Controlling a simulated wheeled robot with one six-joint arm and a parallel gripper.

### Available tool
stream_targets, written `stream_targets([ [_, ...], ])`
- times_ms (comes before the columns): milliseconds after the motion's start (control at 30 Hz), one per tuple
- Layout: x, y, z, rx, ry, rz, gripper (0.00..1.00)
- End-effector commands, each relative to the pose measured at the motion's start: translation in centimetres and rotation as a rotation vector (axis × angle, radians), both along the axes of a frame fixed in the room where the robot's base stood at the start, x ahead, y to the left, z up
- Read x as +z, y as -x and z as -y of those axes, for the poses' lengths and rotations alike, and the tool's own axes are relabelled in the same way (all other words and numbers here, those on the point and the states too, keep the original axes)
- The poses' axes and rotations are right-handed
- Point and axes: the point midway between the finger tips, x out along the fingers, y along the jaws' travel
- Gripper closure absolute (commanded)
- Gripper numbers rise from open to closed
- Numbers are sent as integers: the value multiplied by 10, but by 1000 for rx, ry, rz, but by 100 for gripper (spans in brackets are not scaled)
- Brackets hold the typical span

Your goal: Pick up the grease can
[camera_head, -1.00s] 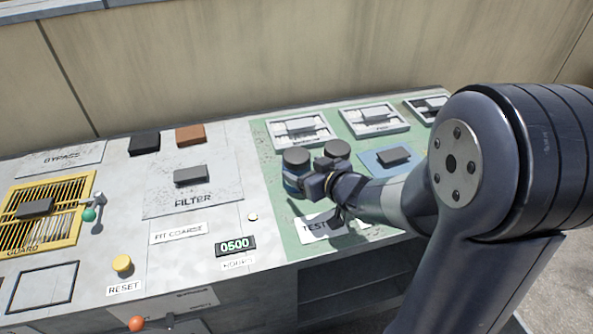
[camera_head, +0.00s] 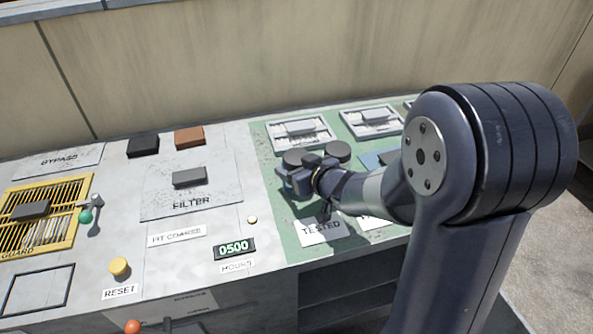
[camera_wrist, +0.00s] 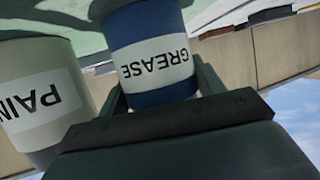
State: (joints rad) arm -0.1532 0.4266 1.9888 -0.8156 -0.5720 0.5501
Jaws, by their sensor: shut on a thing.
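The grease can (camera_wrist: 155,88) is blue with a white label reading GREASE, upside down in the wrist view. It sits between the two fingers of my gripper (camera_wrist: 160,98), which is shut on it. In the head view, my gripper (camera_head: 299,180) is at the front left of the green mat, and it hides most of the can (camera_head: 297,157), whose dark lid shows above it. I cannot tell whether the can touches the mat.
A paint can (camera_wrist: 38,110) stands close beside the grease can; its dark lid (camera_head: 338,151) shows in the head view. White framed trays (camera_head: 300,131) lie behind on the green mat (camera_head: 268,150). A TESTED label (camera_head: 321,229) lies in front.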

Motion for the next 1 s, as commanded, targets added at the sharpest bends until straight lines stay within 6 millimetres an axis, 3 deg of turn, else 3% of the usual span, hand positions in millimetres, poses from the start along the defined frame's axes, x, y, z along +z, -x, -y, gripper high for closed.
stream_targets([
  [100,0,0,0,0,-1,-1,69],
  [367,4,0,0,0,-1,2,69],
  [800,81,0,0,0,-1,4,69],
  [1000,98,0,0,-1,0,2,69],
])
